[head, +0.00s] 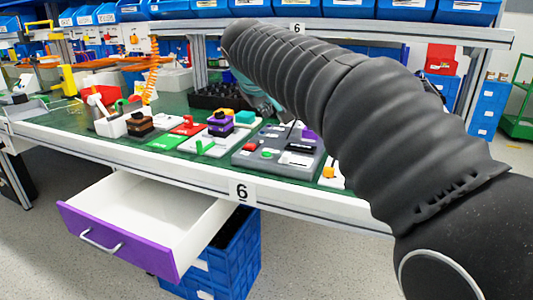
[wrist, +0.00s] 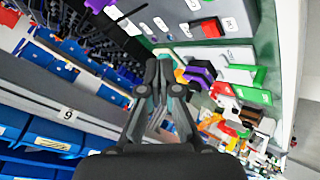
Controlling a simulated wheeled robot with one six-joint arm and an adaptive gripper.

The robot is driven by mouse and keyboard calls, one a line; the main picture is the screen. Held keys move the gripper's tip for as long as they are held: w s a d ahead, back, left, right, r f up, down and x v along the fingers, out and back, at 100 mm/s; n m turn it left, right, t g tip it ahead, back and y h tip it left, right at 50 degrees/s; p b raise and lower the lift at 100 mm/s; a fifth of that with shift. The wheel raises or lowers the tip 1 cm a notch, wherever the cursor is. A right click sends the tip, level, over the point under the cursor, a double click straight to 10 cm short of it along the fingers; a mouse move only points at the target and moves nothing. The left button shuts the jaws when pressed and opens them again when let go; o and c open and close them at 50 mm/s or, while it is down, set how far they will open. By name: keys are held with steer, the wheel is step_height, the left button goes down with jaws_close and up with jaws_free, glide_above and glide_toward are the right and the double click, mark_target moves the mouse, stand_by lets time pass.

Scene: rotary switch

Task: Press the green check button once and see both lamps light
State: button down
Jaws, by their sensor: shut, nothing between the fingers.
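The grey control box (head: 248,163) stands on the green bench top in the head view. A green round button (head: 267,154) is on its front part, with a red part (head: 250,147) to the left and a purple part (head: 308,133) at the back right. White label plates are beside them. I cannot make out the lamps or whether any are lit. In the wrist view the grey box (wrist: 235,12) is at the top, tilted. My gripper (wrist: 158,72) is shut and empty, apart from the box; in the head view my arm hides most of it.
Other coloured fixtures, including a green plate (head: 167,141) and a purple-and-black block (head: 220,126), stand left of the box. A black crate (head: 218,97) is behind. An open drawer (head: 115,240) with a purple front juts out below the bench. Blue bins (head: 348,9) line the shelf above.

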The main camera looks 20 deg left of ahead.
mark_target(266, 154)
steer(key=shift+f+b, duration=2.1)
steer(key=shift+f, duration=1.95)
steer(key=shift+f, duration=0.15)
steer(key=shift+f, duration=0.25)
steer(key=shift+f+b, duration=0.5)
steer(key=shift+b, duration=0.1)
steer(key=shift+r, duration=0.1)
steer(key=shift+r+p, duration=0.75)
steer(key=shift+r, duration=0.05)
steer(key=shift+r, duration=0.1)
steer(key=shift+r+p, duration=2)
steer(key=shift+r, duration=0.45)
